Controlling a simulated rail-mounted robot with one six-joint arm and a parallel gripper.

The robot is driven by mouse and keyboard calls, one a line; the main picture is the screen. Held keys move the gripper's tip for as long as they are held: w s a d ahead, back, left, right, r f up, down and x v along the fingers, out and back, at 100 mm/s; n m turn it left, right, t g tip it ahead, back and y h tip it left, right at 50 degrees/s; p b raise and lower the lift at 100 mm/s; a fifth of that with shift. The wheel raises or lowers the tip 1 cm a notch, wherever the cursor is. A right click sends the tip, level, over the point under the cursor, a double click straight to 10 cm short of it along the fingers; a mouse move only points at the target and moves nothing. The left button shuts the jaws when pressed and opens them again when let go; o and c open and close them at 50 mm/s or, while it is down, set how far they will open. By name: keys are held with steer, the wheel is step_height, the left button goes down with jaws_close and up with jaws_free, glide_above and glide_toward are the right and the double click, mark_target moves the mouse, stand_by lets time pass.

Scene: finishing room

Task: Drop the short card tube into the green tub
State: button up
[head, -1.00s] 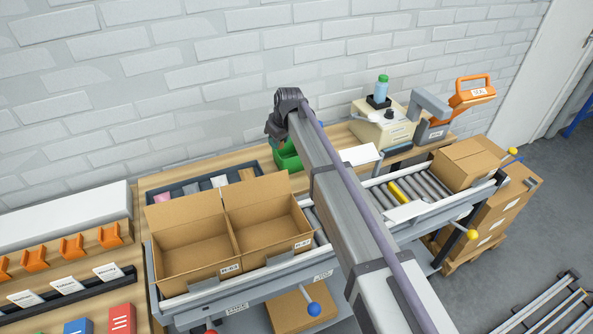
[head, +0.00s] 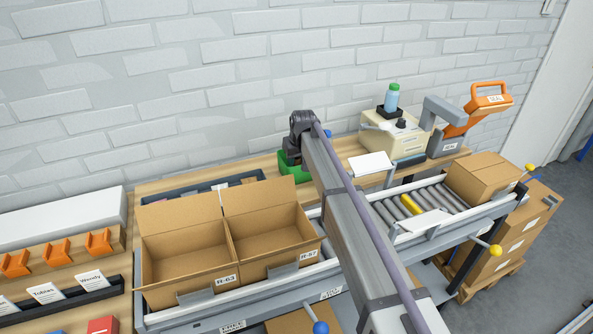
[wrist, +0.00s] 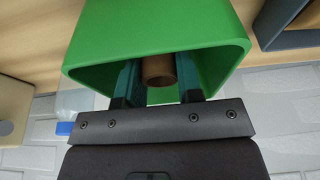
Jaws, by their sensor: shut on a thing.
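The green tub (wrist: 165,20) fills the upper middle of the wrist view, its open mouth facing my gripper. My gripper (wrist: 158,74) has its two teal fingers inside the tub's mouth. They are shut on the short card tube (wrist: 158,69), a brown hollow roll with one round end showing. The tube is within the tub's opening; whether it touches the tub floor cannot be told. In the head view the green tub (head: 295,163) stands on the wooden bench behind the cartons, partly hidden by my arm. The fingers and the tube cannot be made out there.
Two open cartons (head: 185,258) stand on the conveyor in front of the tub. A dark tray (head: 190,189) lies on the bench to the tub's left. A cream machine (head: 393,137) with a bottle on top stands to its right. A brick wall rises behind.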

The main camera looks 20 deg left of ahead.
steer(key=shift+f+b, duration=0.8)
steer(key=shift+f, duration=0.85)
steer(key=o, duration=0.9)
steer(key=shift+o, duration=0.2)
steer(key=p+v, duration=1.2)
steer(key=v, duration=0.1)
steer(key=shift+r+p, duration=0.2)
steer(key=shift+p, duration=0.2)
steer(key=shift+a+f, duration=0.1)
steer(key=shift+a, duration=0.1)
